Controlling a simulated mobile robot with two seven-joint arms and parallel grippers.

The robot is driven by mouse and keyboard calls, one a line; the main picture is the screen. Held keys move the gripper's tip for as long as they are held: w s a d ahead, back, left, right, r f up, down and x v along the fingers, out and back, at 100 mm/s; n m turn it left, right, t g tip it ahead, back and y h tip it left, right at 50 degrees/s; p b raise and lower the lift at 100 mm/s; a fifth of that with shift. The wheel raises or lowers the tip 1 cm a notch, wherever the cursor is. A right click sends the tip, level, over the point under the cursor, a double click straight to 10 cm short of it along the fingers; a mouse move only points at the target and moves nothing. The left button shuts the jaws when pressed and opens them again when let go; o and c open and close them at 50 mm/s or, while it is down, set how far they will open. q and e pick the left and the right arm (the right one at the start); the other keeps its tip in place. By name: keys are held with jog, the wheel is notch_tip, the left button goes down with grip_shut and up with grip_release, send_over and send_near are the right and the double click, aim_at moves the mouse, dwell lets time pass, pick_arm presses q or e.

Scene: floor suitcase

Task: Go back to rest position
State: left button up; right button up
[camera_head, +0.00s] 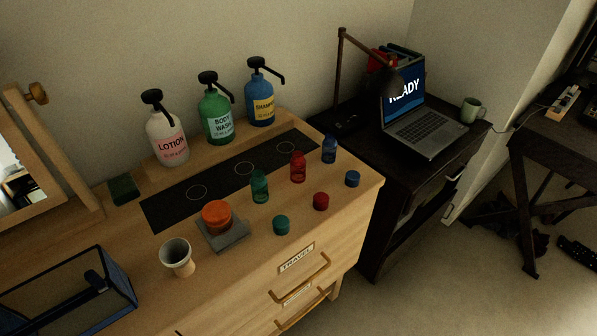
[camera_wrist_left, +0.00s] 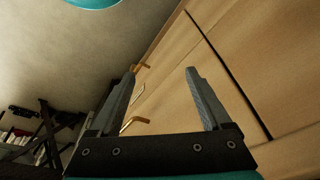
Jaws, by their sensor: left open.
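My left gripper (camera_wrist_left: 162,85) shows only in the left wrist view. Its two fingers stand apart with nothing between them. Beyond them is the front of the wooden dresser (camera_wrist_left: 180,65) with brass-coloured handles. I cannot tell how far the fingertips are from the dresser. Part of a teal rounded shape is cut off at the top of that view. Neither of my grippers is in the head view, which shows the dresser top (camera_head: 345,185) from above. My right gripper is in no view.
On the dresser stand lotion (camera_head: 168,138), body wash (camera_head: 216,117) and shampoo (camera_head: 261,98) pump bottles behind a dark mat (camera_head: 220,188). Small bottles, caps, an orange jar (camera_head: 217,214), a cup (camera_head: 177,257) and a clear case (camera_head: 70,290) are in front. A laptop (camera_head: 415,125) and lamp are right.

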pick_arm(q)
jog(key=s+f+b, duration=0.1)
jog(key=s+f, duration=0.2)
jog(key=f, duration=0.4)
jog(key=s+f, duration=0.3)
jog(key=f, duration=0.5)
jog(key=s+a+f+g+b, duration=0.1)
jog(key=s+a+f+b, duration=0.1)
jog(key=s+f, duration=0.7)
jog(key=s+a, duration=0.1)
jog(key=s, duration=0.2)
jog(key=shift+f+g, duration=0.3)
jog(key=shift+g, duration=0.1)
jog(key=shift+c, duration=0.3)
